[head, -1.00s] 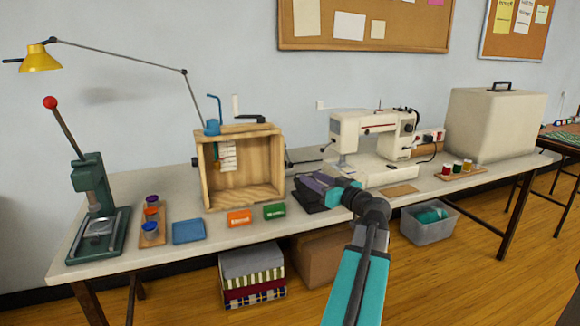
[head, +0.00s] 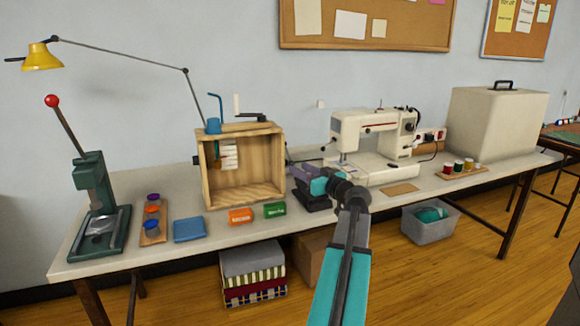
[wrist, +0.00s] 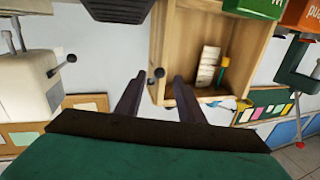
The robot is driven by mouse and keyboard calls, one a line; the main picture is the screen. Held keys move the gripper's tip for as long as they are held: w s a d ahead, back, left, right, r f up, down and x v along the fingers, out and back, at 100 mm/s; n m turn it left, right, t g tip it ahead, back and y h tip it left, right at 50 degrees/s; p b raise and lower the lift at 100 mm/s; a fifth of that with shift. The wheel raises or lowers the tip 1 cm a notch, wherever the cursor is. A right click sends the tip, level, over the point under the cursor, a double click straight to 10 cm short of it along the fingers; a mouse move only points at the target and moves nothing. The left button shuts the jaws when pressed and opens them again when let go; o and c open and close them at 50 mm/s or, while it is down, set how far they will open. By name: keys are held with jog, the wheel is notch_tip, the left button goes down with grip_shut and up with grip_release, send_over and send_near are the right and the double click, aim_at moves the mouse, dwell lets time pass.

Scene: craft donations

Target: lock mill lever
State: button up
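In the head view, my gripper (head: 300,172) is over the table between the wooden crate (head: 276,165) and the white sewing machine (head: 375,140).
A black object (head: 318,201) lies under my gripper. Orange (head: 240,217) and green (head: 274,210) boxes stand in front of the crate. A blue winder with a crank (head: 213,126) is on top of the crate. A green press (head: 95,190) stands at the left.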

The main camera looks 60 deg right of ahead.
aim_at(291, 162)
jog(key=shift+x, duration=3.2)
